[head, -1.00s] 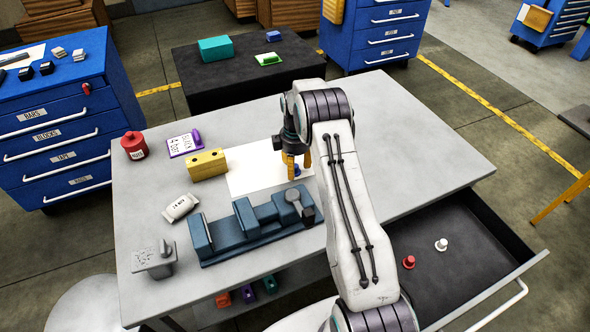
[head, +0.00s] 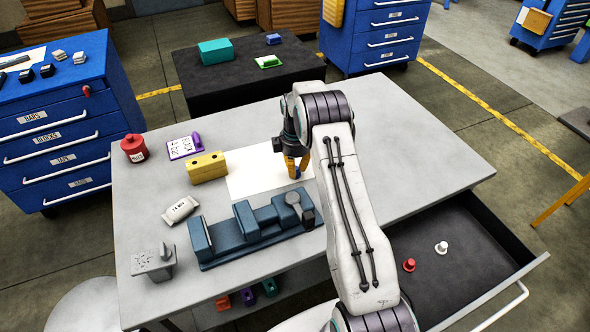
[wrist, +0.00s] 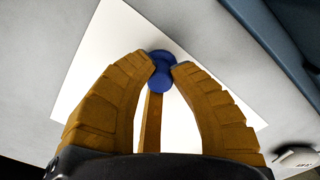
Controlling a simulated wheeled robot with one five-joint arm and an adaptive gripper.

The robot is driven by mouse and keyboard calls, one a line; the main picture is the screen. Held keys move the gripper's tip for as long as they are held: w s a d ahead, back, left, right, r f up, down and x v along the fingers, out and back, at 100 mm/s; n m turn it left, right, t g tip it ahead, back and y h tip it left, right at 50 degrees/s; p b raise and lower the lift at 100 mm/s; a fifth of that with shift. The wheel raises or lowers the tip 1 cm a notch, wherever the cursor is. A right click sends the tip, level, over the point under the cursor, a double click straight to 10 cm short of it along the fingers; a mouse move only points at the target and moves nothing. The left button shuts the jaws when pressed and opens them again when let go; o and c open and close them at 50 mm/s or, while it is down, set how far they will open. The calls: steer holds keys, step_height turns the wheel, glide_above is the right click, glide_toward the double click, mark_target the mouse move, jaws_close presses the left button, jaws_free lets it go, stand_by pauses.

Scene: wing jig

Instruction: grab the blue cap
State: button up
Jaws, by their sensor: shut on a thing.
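The blue cap (wrist: 162,76) is between the yellow-brown fingertips of my gripper (wrist: 163,70) in the wrist view, over the white sheet. My gripper is shut on it. In the head view my gripper (head: 297,168) points down at the white sheet (head: 250,178) on the grey workbench. A small part of the blue cap (head: 293,173) shows there between the fingers; my arm hides the area to its right. I cannot tell whether the cap touches the sheet.
A blue vise (head: 250,228) stands just in front of the sheet. An open drawer (head: 450,250) at right holds a red and a white cap-like piece. The bench's back right is clear.

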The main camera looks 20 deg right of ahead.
steer(key=shift+r, duration=0.6)
step_height(320, 180, up, 3)
steer(key=shift+w+f+b, duration=0.1)
steer(key=shift+f+b, duration=0.1)
steer(key=shift+b, duration=0.25)
steer(key=w+d+r+p, duration=0.3)
steer(key=d+r+p, duration=0.4)
steer(key=d, duration=0.4)
steer(key=shift+p, duration=0.6)
steer(key=shift+d+p, duration=0.1)
steer(key=shift+p, duration=0.55)
